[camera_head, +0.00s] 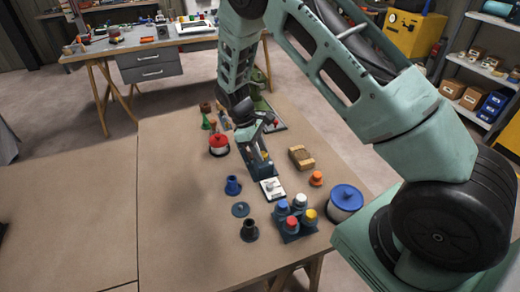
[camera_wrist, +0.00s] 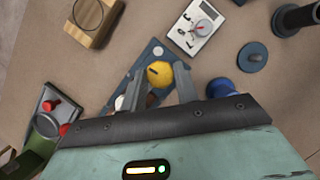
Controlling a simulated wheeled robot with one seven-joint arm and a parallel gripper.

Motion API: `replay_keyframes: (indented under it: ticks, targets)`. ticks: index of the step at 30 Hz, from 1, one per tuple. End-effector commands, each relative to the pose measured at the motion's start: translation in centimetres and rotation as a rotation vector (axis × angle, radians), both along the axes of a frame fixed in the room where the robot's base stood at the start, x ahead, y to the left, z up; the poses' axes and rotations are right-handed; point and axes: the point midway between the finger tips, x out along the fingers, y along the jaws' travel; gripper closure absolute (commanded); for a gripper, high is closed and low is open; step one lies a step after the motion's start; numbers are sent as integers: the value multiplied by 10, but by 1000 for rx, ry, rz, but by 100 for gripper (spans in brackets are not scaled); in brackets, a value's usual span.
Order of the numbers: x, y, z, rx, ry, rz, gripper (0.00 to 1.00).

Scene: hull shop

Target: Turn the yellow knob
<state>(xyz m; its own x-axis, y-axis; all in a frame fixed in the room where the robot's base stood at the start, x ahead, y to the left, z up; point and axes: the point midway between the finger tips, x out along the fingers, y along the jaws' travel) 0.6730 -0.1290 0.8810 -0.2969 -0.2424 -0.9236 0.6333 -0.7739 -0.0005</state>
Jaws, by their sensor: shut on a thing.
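The yellow knob (camera_wrist: 160,73) sits on a dark blue-grey panel (camera_wrist: 147,55) and has a dark mark on its face. In the wrist view, my gripper (camera_wrist: 157,86) has one finger on each side of the knob and is shut on it. Other small round parts on the panel are partly hidden behind my left finger. In the head view, my gripper (camera_head: 257,158) is down over the panel (camera_head: 261,172) near the table's middle, and hides most of the knob.
A white dial box (camera_head: 272,188) stands close in front of the panel. Around it are a blue spool (camera_head: 233,186), a wooden block (camera_head: 300,157), a red-lidded pot (camera_head: 219,144), a rack of coloured caps (camera_head: 290,228) and a blue-lidded pot (camera_head: 345,203). The table's left side (camera_head: 170,210) is clear.

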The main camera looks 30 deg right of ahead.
Motion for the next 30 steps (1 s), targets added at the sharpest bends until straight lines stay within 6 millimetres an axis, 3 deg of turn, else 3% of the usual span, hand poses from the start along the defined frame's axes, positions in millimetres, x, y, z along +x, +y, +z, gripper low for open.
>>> replay_keyframes:
  ticks: [30]
  targets:
    - [2,-7,0,1,-1,-938,92]
